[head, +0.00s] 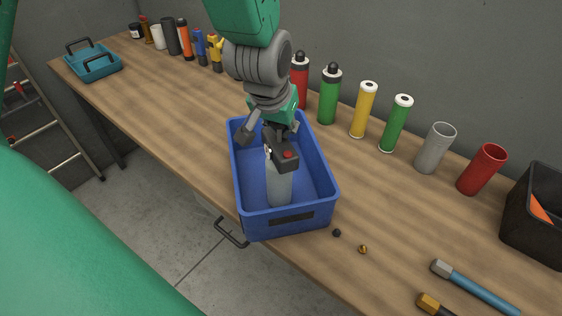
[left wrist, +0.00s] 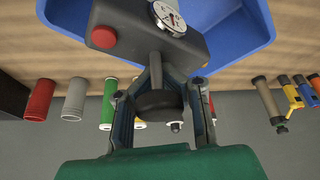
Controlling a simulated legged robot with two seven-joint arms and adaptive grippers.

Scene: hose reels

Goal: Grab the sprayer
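The sprayer (head: 279,188) stands in the blue crate (head: 329,190). It has a pale grey cylinder body and a dark head with a red button. In the left wrist view the sprayer's dark head (left wrist: 150,42) shows large, with a round gauge, a red button and a black knob on a stem. My left gripper (head: 263,142) reaches down from above to the sprayer's top. Its fingers are spread on either side of the knob in the left wrist view (left wrist: 174,90); firm contact is not clear. My right gripper is not in view.
Several bottles and cylinders line the wall, including a green bottle (head: 329,95) and a red cup (head: 481,169). A black bin (head: 535,218) and a blue-handled hammer (head: 476,287) are at right. A teal tray (head: 93,63) sits far left. The wooden bench left of the crate is clear.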

